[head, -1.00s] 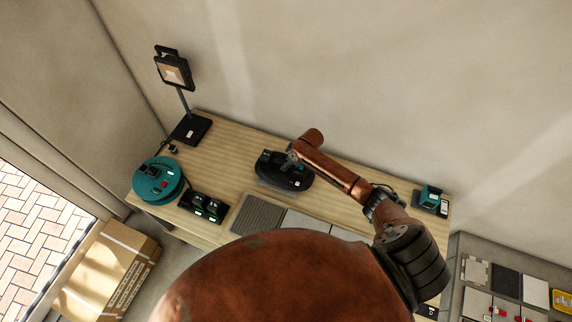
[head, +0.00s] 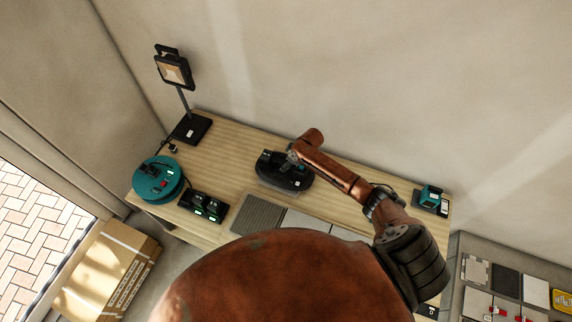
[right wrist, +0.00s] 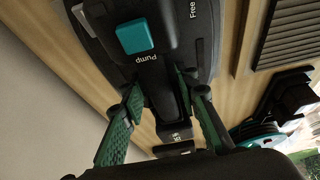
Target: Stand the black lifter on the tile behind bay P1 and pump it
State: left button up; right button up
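The black lifter (head: 272,180) is an oval device on the bench, in the middle of the head view. In the right wrist view the lifter (right wrist: 190,45) fills the top, with a teal button (right wrist: 135,36), a "Pump" label and a "Free" label. My right gripper (right wrist: 165,92) has its green-padded fingers on either side of the lifter's narrow black handle, with the tips close against it. In the head view my right arm hides part of the lifter. Any tile under the lifter is hidden, and I cannot read a P1 label. My left gripper is not in view.
A ribbed grey mat (head: 258,217) and a pale tile (head: 303,221) lie at the bench's front. A teal cable reel (head: 157,180), a battery charger (head: 203,206) and a lamp (head: 190,128) stand left. A teal device (head: 431,199) stands right. Bare wood lies behind the lifter.

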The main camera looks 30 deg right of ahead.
jog(key=shift+o, duration=0.8)
jog(key=shift+s+f, duration=0.15)
jog(key=v, duration=1.2)
jog(key=shift+c, duration=0.4)
